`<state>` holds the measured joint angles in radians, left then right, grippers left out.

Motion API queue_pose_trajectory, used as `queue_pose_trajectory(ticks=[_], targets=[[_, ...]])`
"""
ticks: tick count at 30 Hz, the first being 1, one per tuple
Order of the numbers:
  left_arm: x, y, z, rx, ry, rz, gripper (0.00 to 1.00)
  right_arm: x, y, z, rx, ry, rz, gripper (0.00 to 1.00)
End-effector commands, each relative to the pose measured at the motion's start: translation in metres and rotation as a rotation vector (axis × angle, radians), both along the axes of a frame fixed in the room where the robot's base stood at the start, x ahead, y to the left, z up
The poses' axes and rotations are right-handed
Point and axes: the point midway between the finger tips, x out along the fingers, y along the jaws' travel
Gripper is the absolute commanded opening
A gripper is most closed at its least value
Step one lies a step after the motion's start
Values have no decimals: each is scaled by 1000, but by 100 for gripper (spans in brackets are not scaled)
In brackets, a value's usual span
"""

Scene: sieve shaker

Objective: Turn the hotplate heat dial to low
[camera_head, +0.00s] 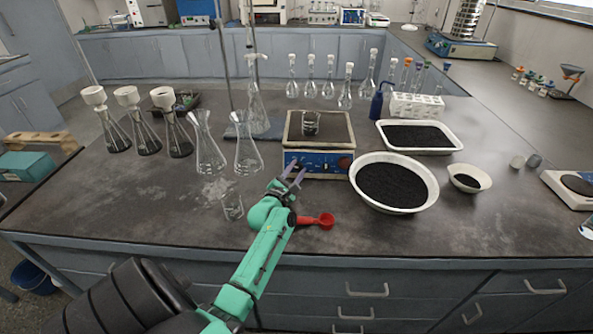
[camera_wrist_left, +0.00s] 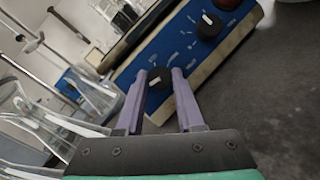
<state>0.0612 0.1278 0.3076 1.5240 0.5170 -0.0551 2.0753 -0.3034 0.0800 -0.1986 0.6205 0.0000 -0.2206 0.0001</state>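The hotplate (camera_head: 345,128) has a blue front panel (camera_head: 318,171) and a glass beaker (camera_head: 310,122) with dark contents on top. My left gripper (camera_head: 293,173) is at the left part of this panel. In the left wrist view a black dial with a white mark (camera_wrist_left: 159,78) lies between the tips of the open left gripper (camera_wrist_left: 162,76). I cannot tell whether the fingers touch it. A second black dial (camera_wrist_left: 208,25) with a white mark sits farther along the panel. I cannot read which dial is for heat. My right gripper is not in view.
A red scoop (camera_head: 325,221) lies beside my left arm. A small empty beaker (camera_head: 232,206) and conical flasks (camera_head: 248,155) stand to the left. A white bowl of black grains (camera_head: 431,202) stands to the right. The bench front is mostly clear.

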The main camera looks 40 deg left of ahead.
Motion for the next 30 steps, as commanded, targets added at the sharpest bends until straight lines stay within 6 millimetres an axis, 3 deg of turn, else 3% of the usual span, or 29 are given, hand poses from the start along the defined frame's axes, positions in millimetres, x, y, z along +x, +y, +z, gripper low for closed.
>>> queue_pose_trajectory(ticks=[14,30], targets=[[0,0,2,51,38,-26,0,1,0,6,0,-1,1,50],[0,2,8,361,275,-183,0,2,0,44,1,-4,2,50]])
